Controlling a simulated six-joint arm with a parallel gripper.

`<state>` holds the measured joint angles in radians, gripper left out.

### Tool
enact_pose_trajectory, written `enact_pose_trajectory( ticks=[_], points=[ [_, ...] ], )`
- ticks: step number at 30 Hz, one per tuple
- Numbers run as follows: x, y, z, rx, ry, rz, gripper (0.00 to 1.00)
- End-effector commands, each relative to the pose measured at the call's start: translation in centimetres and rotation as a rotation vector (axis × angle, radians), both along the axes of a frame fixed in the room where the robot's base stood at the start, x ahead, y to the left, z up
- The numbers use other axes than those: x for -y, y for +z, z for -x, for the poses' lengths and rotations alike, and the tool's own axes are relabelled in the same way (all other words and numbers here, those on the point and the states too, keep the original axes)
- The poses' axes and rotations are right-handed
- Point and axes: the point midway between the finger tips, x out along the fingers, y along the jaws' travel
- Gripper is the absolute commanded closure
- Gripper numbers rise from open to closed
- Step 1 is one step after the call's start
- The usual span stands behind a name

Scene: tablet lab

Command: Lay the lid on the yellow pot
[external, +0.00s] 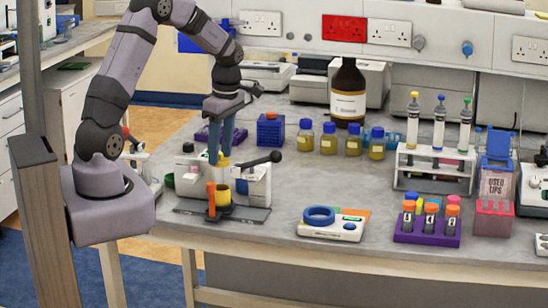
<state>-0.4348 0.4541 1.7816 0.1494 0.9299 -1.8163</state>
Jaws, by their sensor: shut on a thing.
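My gripper (221,155) points straight down with its blue fingers close together, shut on a small yellow piece that appears to be the lid (224,162). The fingers cover much of the lid. The yellow pot (224,198) stands below it in the small white press-like device, with its dark opening facing up. The lid is above the pot and apart from it, roughly in line with the opening. An orange post (211,199) stands in front of the pot's left side and hides part of it.
The white device (257,185) has a black-knobbed lever (263,159) reaching right, close to my gripper. A blue rack (270,130) and several yellow bottles (329,138) stand behind. The bench between is clear.

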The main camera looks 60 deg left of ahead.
Motion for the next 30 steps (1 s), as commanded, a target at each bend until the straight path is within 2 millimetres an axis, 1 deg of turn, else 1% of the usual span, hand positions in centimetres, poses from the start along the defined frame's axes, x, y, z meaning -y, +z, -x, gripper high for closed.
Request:
enact_pose_trajectory(
  ticks=[1,18,24,30],
  points=[
    [0.0,-0.6,0.0,-0.001,0.0,0.001,0.8],
    [0.0,-5.0,0.0,-0.001,0.0,0.001,0.8],
    [0.0,-5.7,0.0,0.0,0.0,0.0,0.8],
    [0.0,-5.8,0.0,0.0,0.0,0.0,0.8]
  ],
)
